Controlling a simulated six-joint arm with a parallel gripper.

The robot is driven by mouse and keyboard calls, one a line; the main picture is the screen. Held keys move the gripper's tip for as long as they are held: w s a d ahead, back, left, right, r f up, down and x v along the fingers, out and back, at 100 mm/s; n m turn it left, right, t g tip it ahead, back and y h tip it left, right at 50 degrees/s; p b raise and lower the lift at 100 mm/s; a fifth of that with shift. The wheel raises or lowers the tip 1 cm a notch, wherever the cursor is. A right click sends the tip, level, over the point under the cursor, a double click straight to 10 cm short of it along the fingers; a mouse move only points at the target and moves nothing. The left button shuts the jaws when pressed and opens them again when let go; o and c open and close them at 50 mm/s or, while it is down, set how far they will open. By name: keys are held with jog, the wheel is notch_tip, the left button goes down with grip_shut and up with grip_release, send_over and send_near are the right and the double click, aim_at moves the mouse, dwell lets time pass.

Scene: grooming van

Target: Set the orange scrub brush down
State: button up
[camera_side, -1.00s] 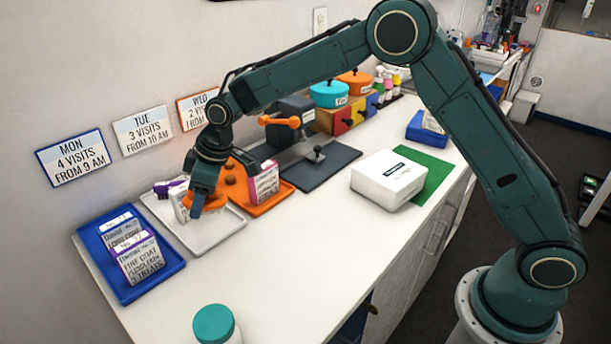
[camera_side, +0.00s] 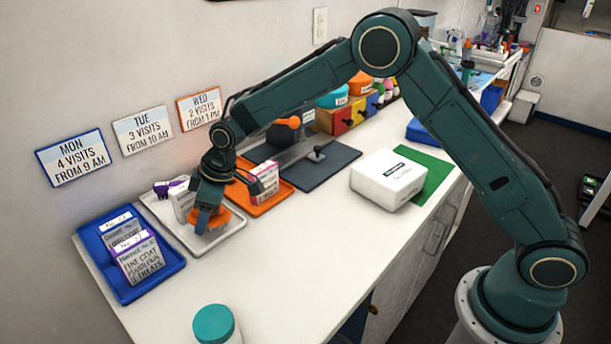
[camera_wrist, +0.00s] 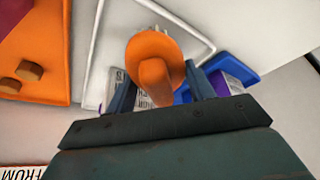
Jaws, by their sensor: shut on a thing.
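The orange scrub brush (camera_side: 224,222) is between the fingers of my gripper (camera_side: 208,220), low over the white tray (camera_side: 238,238). In the wrist view the orange brush (camera_wrist: 155,58) shows its rounded knob between the two dark fingers of my gripper (camera_wrist: 152,92). The gripper is shut on it. The white tray (camera_wrist: 190,22) lies beneath it in that view. I cannot tell whether the brush touches the tray; its underside is hidden.
An orange tray (camera_side: 262,207) with a card box (camera_side: 266,178) lies right. A teal-lidded jar (camera_side: 213,324) stands in front.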

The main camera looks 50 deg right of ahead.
jog(key=shift+f, duration=0.3)
jog(key=o, duration=1)
jog(key=shift+r, duration=0.15)
jog(key=shift+r, duration=0.6)
jog(key=v, duration=1.1)
jog(key=shift+s+d+r, duration=0.15)
jog(key=shift+r, duration=0.15)
